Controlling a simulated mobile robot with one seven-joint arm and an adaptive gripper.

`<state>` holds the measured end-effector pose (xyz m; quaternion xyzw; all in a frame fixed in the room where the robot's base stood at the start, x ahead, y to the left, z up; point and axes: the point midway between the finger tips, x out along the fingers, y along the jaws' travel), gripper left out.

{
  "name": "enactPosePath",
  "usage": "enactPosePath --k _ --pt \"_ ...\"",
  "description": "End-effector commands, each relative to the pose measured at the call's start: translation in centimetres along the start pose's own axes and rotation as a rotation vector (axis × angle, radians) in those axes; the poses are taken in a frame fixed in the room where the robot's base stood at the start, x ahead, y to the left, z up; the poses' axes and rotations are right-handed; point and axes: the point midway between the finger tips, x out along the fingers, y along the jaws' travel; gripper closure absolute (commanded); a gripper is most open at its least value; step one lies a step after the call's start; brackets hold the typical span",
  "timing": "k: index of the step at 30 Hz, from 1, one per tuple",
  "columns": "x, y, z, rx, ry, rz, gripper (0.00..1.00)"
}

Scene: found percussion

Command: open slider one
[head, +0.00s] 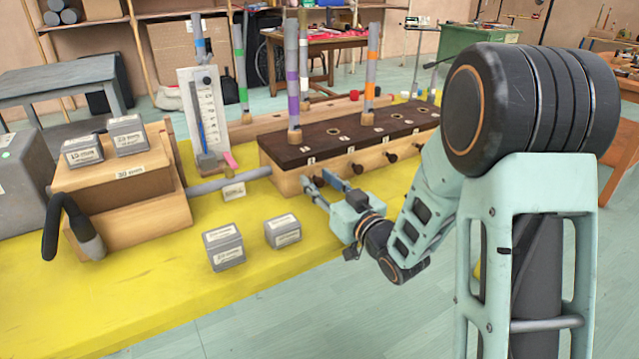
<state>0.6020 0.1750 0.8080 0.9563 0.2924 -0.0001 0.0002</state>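A long wooden box (289,180) with a dark top plate (315,148) stands on the yellow table. The plate has round holes with small white number labels. Several dark slider knobs stick out along the box's front face, one of them just right of my gripper (357,168). My gripper (317,178) is at the left part of this face, its fingers spread apart and pointing at the wood. Slider one's knob is not clearly visible; the fingers cover that spot, and I cannot tell whether they touch it.
Grey pipes with coloured bands, such as the purple-banded one (292,80), stand upright on the box. A wooden bellows-like block (120,185) with a grey pipe (215,184) is to the left. Small labelled weights (224,247) lie in front. The yellow table (150,290) is clear at front left.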

Motion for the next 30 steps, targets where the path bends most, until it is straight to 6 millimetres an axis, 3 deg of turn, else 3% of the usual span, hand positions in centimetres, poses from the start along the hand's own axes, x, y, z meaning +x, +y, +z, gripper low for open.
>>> enactPosePath --k 6,15,30 --pt "0.03 -0.02 0.01 0.000 0.000 0.000 0.66" --pt "0.01 -0.02 0.01 0.000 0.000 -0.001 0.99" --pt "0.00 0.00 0.07 0.000 0.000 0.000 1.00"
